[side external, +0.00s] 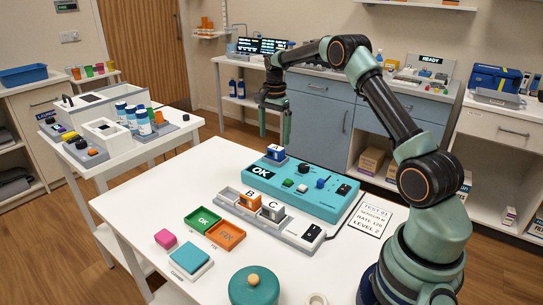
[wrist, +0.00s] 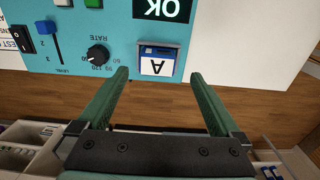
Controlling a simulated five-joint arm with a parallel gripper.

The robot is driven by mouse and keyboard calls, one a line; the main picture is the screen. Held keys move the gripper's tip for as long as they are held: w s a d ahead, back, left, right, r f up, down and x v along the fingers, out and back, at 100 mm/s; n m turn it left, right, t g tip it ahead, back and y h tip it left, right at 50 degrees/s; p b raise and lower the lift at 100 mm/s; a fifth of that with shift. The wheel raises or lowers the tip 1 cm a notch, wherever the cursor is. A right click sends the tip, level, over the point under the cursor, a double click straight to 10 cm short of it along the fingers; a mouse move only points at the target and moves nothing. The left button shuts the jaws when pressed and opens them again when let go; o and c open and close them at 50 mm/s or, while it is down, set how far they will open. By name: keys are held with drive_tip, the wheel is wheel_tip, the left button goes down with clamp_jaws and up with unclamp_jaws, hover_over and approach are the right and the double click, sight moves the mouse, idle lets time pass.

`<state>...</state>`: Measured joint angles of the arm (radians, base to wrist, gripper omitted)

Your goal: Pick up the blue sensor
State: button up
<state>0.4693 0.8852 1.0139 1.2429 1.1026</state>
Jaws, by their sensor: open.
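The blue sensor (side external: 275,152) is a small blue block with a white face, seated at the back left of the teal test panel (side external: 330,209). In the wrist view the blue sensor (wrist: 157,66) shows the letter A and lies ahead, between the lines of the two fingers. My gripper (side external: 274,132) is open and empty, above the sensor with its fingers pointing down. In the wrist view my gripper (wrist: 160,76) has its green fingers wide apart, and neither visibly touches the sensor.
A grey rack (side external: 231,198) in front of the panel holds an orange block B (side external: 249,200) and a block C (side external: 272,211). The panel carries a black knob (wrist: 97,55) and a blue slider (wrist: 50,40). A green tray (side external: 203,220) and orange tray (side external: 227,236) lie nearer.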

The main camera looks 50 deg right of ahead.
sight(276, 148)
drive_tip(key=shift+s+d+f, duration=0.1)
drive_tip(key=shift+s+f, duration=0.05)
drive_tip(key=shift+f, duration=1.35)
drive_tip(key=shift+s+f, duration=0.1)
drive_tip(key=shift+f, duration=1.35)
clamp_jaws()
drive_tip(key=shift+r, duration=0.15)
